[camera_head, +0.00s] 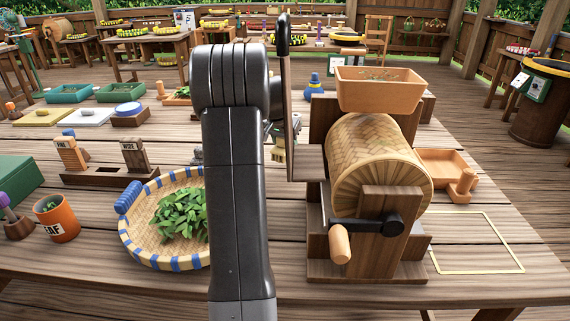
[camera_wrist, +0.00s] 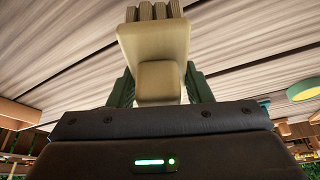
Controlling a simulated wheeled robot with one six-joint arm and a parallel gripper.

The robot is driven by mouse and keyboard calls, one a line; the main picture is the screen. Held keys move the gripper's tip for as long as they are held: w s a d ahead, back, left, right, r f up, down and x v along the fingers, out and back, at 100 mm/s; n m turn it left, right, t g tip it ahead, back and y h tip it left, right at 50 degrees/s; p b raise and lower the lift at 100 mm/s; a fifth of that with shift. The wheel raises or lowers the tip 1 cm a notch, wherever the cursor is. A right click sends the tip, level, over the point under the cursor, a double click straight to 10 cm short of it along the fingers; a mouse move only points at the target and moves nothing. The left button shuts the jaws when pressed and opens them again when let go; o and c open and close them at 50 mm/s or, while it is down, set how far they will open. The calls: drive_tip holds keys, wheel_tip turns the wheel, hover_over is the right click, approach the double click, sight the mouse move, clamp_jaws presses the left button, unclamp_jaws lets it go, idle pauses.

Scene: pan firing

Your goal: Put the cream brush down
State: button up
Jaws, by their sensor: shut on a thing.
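The cream brush (camera_wrist: 153,45) fills the upper middle of the wrist view, with its grooved bristle end away from my gripper. My gripper (camera_wrist: 160,86) has its green fingers shut on the brush's block-like handle. In the head view my own dark arm hides most of my gripper and the brush. Only a small pale and green part (camera_head: 279,151) shows between the arm and the wooden drum stand. Wooden planks lie beyond the bristles in the wrist view; I cannot tell whether the bristles touch them.
A woven drum (camera_head: 372,165) with a crank stands right of my arm, with a terracotta hopper (camera_head: 380,90) above it. A round basket (camera_head: 135,240) of leaves is left. A yellow outlined rectangle (camera_head: 477,213) on the right is empty. An orange cup (camera_head: 59,219) stands far left.

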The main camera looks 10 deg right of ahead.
sight(280, 140)
drive_tip(key=shift+f+b, duration=0.3)
drive_tip(key=shift+f, duration=2.45)
drive_tip(key=shift+f, duration=0.1)
drive_tip(key=o, duration=0.9)
drive_tip(key=shift+r, duration=0.3)
drive_tip(key=p+v, duration=0.1)
drive_tip(key=v, duration=1)
drive_tip(key=shift+s+a+r, duration=0.15)
drive_tip(key=shift+s+r, duration=0.05)
drive_tip(key=shift+r, duration=0.05)
